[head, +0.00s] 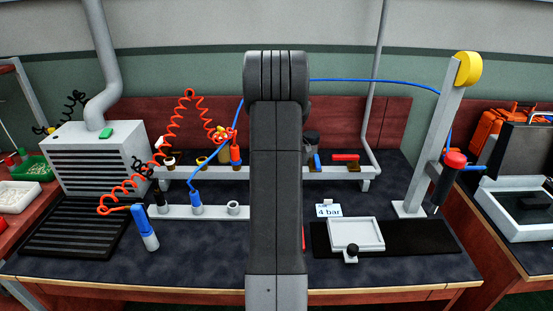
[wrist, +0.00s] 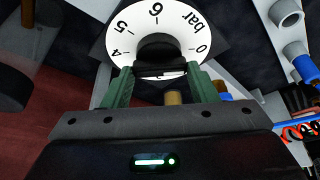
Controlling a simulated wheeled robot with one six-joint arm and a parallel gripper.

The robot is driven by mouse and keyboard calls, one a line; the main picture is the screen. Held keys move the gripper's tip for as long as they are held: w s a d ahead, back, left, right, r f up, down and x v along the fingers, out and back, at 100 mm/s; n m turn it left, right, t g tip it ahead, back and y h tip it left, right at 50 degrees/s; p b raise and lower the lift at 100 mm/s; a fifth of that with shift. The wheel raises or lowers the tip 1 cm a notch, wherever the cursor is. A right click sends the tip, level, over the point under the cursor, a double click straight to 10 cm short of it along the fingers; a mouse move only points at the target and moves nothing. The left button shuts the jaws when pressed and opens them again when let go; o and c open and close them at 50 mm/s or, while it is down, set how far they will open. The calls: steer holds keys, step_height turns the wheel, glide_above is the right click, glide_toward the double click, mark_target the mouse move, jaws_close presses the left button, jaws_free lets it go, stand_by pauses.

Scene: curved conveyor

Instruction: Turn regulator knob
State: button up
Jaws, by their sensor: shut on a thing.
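In the wrist view, the black regulator knob (wrist: 158,48) sits in front of a white round dial (wrist: 121,27) marked 4, 5, 6, 0 and "bar". My gripper (wrist: 150,70) has its green fingers on both sides of the knob and is shut on it. The dial's lower part is hidden behind the knob and my gripper, so I cannot read a pointer. In the head view my arm covers my gripper and most of the regulator. A white card reading "4 bar" (head: 329,211) stands on the bench right of my arm.
A rail with a red-handled valve (head: 346,157) runs along the back of the bench. A red coiled hose (head: 185,125) and blue-grey tool (head: 146,228) are on the left. A grey tray (head: 356,234) and a post with a yellow reel (head: 467,69) are on the right.

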steer(key=shift+w+n+g+y+b, duration=0.1)
steer(key=shift+n+g+y+b, duration=0.35)
steer(key=shift+n, duration=1.45)
steer(key=o, duration=1)
steer(key=shift+g, duration=0.25)
steer(key=shift+d+r, duration=0.1)
steer(key=v, duration=1.3)
steer(key=shift+r, duration=0.3)
steer(key=shift+f, duration=0.1)
